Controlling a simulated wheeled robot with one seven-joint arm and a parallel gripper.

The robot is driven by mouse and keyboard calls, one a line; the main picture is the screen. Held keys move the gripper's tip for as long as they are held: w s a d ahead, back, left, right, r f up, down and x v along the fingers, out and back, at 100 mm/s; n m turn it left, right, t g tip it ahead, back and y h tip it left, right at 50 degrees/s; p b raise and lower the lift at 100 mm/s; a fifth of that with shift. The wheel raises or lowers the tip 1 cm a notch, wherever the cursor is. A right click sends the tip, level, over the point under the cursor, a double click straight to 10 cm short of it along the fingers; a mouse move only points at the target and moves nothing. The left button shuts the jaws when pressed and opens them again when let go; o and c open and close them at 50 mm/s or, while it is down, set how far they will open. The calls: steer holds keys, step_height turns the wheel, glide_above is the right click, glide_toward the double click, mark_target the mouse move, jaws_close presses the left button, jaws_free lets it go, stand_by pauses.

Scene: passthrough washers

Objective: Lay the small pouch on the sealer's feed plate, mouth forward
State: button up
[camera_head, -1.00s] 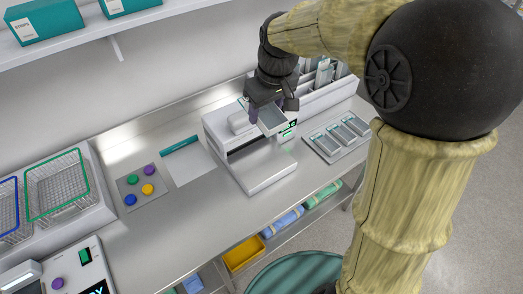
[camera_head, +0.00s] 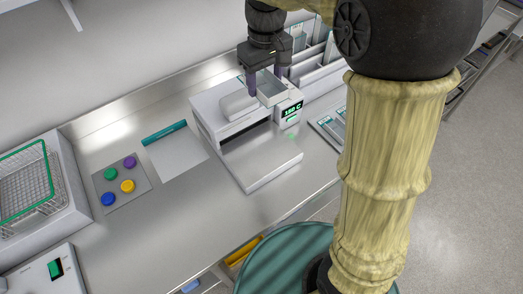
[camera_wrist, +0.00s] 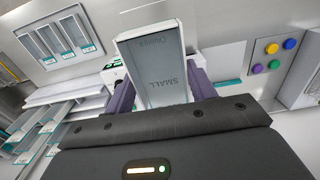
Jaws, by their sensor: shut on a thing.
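The small pouch (camera_wrist: 163,72), a pale flat packet marked SMALL, is held between the fingers of my gripper (camera_wrist: 160,95). In the head view the pouch (camera_head: 268,88) hangs tilted from my gripper (camera_head: 265,80), over the top of the sealer near its display. The sealer (camera_head: 212,103) is a white box with a green readout of about 180 C. Its flat feed plate (camera_head: 262,165) sticks out at the front and is bare. The pouch is apart from the plate. Which end is the pouch's mouth I cannot tell.
Upright racks (camera_head: 312,65) stand behind and right of the sealer. A tray of packets (camera_head: 330,128) lies to its right, partly behind my arm. A white sheet with a teal strip (camera_head: 175,150), coloured caps (camera_head: 128,186) and a wire basket (camera_head: 28,190) are to the left.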

steer(key=shift+s, duration=0.15)
steer(key=p, duration=0.4)
glide_above(264, 155)
step_height(264, 155, down, 24)
steer(key=shift+f, duration=0.15)
steer(key=shift+f+p, duration=0.3)
steer(key=shift+f, duration=1.55)
steer(key=o, duration=0.9)
steer(key=shift+o, duration=0.2)
steer(key=shift+r, duration=0.15)
